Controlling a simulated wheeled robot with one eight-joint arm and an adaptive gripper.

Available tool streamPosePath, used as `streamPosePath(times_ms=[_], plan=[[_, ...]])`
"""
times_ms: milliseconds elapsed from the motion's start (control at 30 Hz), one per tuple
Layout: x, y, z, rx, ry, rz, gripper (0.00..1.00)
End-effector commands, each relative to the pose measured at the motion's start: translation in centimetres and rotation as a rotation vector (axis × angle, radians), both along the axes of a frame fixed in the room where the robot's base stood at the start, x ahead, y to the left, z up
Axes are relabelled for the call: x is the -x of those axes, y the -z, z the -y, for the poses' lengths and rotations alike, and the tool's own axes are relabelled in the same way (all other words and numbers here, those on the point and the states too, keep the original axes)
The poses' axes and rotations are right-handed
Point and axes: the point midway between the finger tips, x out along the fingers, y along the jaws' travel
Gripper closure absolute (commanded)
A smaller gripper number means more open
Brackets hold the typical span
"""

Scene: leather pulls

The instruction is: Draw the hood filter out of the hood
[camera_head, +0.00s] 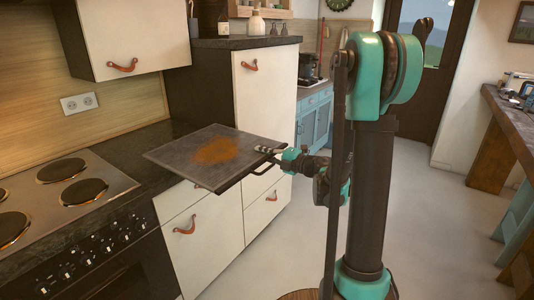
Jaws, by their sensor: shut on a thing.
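The hood filter (176,154) is a flat grey panel with a rusty brown stain in its middle. It is in mid-picture, held roughly level in the air beside the counter, above the white drawers. My gripper (268,151) is at the filter's right edge, shut on it, with a dark handle-like bar (262,170) just below the fingers. The exact contact of the fingers is too small to tell. I cannot make out the hood in this view.
A cooktop (62,190) with several dark plates is at the left. A white upper cabinet (125,35) hangs above the counter. A tall white cabinet (266,95) stands behind the filter. A wooden table (510,120) is at the right. The floor (425,200) between is clear.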

Motion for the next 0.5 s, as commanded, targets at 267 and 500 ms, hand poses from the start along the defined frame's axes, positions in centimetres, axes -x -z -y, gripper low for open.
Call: streamPosePath(times_ms=[267,500], plan=[[-1.5,0.7,-2.0,-0.001,-0.002,0.0,1.0],[-2.8,1.3,-3.6,-0.001,-0.002,0.0,1.0]])
